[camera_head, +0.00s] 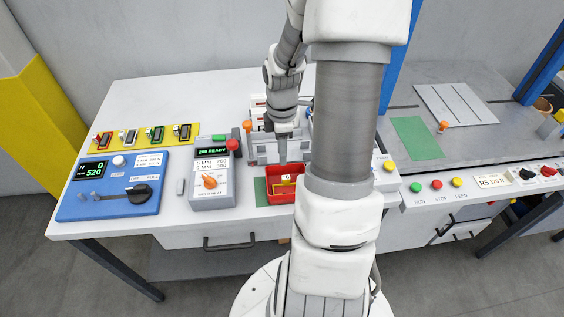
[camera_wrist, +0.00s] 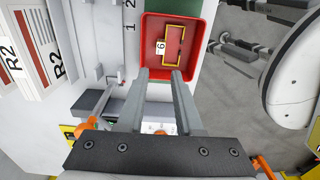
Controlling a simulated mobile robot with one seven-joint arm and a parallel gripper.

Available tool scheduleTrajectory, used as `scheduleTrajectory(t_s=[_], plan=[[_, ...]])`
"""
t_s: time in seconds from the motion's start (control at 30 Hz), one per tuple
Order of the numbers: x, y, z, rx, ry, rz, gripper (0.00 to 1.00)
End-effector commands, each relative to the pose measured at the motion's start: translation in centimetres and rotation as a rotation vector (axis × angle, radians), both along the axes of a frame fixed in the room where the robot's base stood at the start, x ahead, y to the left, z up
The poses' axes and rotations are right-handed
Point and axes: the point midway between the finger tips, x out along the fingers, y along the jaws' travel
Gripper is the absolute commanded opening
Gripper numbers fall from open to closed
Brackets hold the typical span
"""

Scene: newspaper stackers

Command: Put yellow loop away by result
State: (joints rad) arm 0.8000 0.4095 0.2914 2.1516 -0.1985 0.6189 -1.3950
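The yellow loop (camera_wrist: 183,43) lies in the red tray (camera_wrist: 146,38) and shows as a thin yellow rectangular outline with a small white numbered tag. The same loop shows small in the head view (camera_head: 288,180), inside the tray (camera_head: 285,196). My gripper (camera_wrist: 160,76) is open and empty. Its two fingers stand apart and point toward the near edge of the tray in the wrist view. In the head view my gripper (camera_head: 283,158) hangs just above the back of the tray, pointing down. My arm hides part of the bench to the right of the tray.
A grey tester (camera_head: 212,178) with an orange knob and a display reading READY stands left of the tray. A blue box (camera_head: 112,184) stands further left, with a yellow rack (camera_head: 145,136) of several coloured clips behind it. Paper stacks marked R2 (camera_wrist: 52,62) stand beside the machine.

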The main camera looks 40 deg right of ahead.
Motion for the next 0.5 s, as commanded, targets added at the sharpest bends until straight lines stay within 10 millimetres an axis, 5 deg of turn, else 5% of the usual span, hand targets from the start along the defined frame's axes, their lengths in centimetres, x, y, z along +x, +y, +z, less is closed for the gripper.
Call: scheduleTrajectory(t_s=[0.2, 0.5], plan=[[0.1, -0.1, 3.0, -0.002, -0.003, 0.000, 0.35], [0.0, 0.0, 3.6, 0.001, 0.001, 0.001, 0.35]])
